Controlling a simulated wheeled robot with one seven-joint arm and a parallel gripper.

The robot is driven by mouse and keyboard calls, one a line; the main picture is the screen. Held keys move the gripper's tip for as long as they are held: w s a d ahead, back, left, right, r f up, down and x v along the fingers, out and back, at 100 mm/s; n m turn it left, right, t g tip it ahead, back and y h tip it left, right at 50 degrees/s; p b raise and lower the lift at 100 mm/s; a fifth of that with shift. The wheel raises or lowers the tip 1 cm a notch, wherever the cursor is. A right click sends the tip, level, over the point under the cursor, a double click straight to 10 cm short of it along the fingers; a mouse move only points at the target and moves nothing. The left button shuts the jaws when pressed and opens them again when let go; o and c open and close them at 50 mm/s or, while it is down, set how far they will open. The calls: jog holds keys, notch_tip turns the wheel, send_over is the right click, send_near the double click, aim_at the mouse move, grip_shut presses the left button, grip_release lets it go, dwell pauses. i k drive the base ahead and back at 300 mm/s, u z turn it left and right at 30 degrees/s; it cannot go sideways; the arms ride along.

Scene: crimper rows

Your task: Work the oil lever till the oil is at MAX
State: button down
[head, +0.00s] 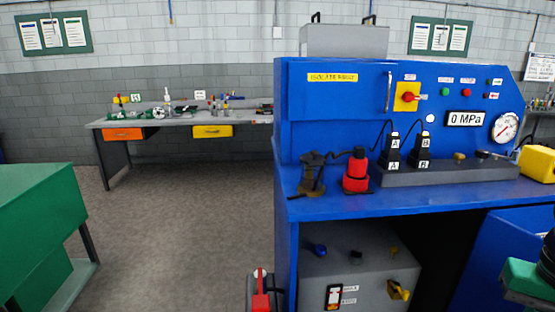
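A grey oil unit (375,282) stands under the blue bench. On its front is a black-framed sight gauge (334,297) with white and red inside. Two small labels (349,289) sit beside the gauge, too small to read surely, and I cannot read the oil level. A yellow handle (399,290) sticks out at the right of the unit's front. A blue knob (318,250) and a black cap (355,257) are on its top. I cannot tell surely which part is the oil lever. My gripper is not in view.
The blue bench (340,207) carries a red-and-black tool (356,172), a dark tool (312,174) and a display reading 0 MPa (466,119). A red object (260,290) stands at its lower left. A green cabinet (40,225) is at left. The floor (180,230) between is clear.

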aim_at(260, 303)
jog(key=u, duration=0.75)
